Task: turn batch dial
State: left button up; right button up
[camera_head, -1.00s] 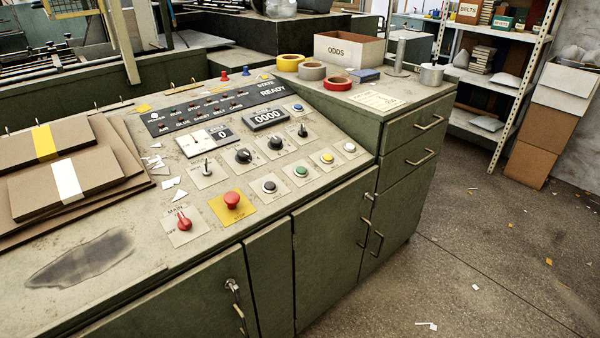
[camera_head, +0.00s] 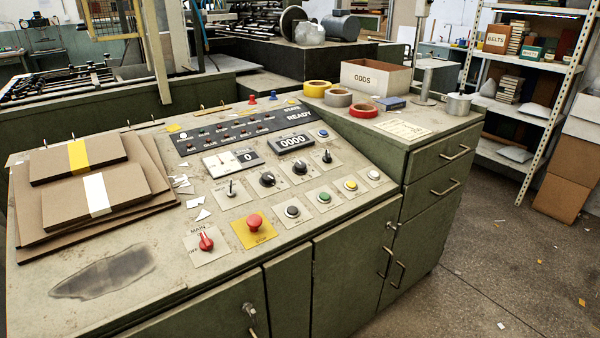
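The control panel (camera_head: 222,215) slopes across the top of a green cabinet. Two black round knobs sit mid-panel, a left knob (camera_head: 267,178) and a right knob (camera_head: 299,168). Their small labels are too blurred to read, so I cannot tell which is the batch dial. A lever switch (camera_head: 230,189) stands left of them and another lever switch (camera_head: 326,156) to their right. Above are a counter reading 0000 (camera_head: 292,142) and a small display reading 0 (camera_head: 246,156). Neither of my grippers is in view.
A red MAIN knob (camera_head: 206,241), a red mushroom button (camera_head: 254,222) and several coloured buttons sit nearby. Strapped board stacks (camera_head: 92,188) lie at left. Tape rolls (camera_head: 338,98) and an ODDS box (camera_head: 375,77) stand behind right. Floor is open at right.

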aim_at(300, 167)
jog(key=z, duration=1.35)
jog(key=i, duration=1.4)
jog(key=u, duration=3.15)
